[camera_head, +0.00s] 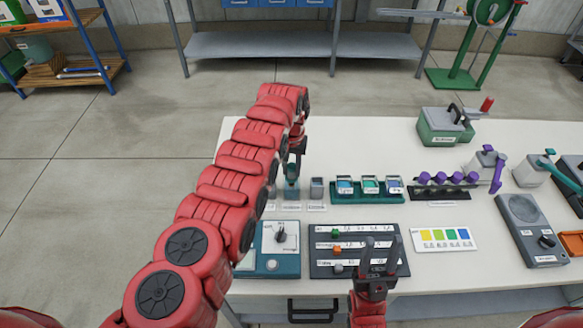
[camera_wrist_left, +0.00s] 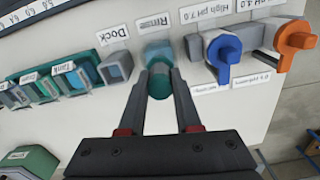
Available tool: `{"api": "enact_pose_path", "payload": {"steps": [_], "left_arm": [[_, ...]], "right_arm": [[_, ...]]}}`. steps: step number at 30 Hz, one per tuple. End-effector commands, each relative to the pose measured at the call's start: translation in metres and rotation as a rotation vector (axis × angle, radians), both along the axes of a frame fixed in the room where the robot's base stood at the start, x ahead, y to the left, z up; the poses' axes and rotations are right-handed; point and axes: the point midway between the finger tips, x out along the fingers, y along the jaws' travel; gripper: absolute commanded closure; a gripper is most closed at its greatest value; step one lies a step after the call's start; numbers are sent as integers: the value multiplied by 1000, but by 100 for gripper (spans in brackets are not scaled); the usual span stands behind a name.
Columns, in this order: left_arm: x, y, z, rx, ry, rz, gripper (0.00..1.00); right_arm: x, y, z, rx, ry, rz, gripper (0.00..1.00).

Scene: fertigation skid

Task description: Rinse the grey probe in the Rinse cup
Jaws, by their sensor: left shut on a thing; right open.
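In the left wrist view the fingers (camera_wrist_left: 160,90) stand either side of this head. The Rinse cup (camera_wrist_left: 155,48), pale blue, is directly below and behind the head, by the "Rinse" label. The probe's lower end is hidden, so I cannot tell how deep it sits in the cup. The square grey Dock (camera_wrist_left: 117,68) beside it looks empty, and it also shows in the head view (camera_head: 317,187). My right gripper (camera_head: 380,246) is open and empty over the front panel.
A green rack of labelled vials (camera_head: 367,195) stands right of the Dock. Blue-topped (camera_wrist_left: 222,55) and orange-topped (camera_wrist_left: 297,40) items stand beyond the cup. A teal dial box (camera_head: 270,262) and a dark switch panel (camera_head: 322,268) lie in front. The table behind the vials is clear.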

Motion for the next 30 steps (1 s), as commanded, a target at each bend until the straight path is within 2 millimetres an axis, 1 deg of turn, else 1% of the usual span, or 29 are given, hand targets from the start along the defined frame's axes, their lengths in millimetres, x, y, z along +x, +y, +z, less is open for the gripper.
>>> {"api": "enact_pose_path", "payload": {"steps": [1,3,7,16,25,30], "left_arm": [[0,0,6,0,-1,0,100],[1,0,11,0,-1,1,100],[1,0,14,0,-1,1,100],[0,0,11,0,-1,0,100],[0,0,-5,0,0,0,100],[0,0,-4,0,-1,0,100]], "right_arm": [[0,0,6,0,0,0,55],[0,0,10,0,0,0,55],[0,0,13,0,0,0,55],[0,0,10,0,0,0,55],[0,0,-6,0,0,0,55],[0,0,-5,0,0,0,55]]}}
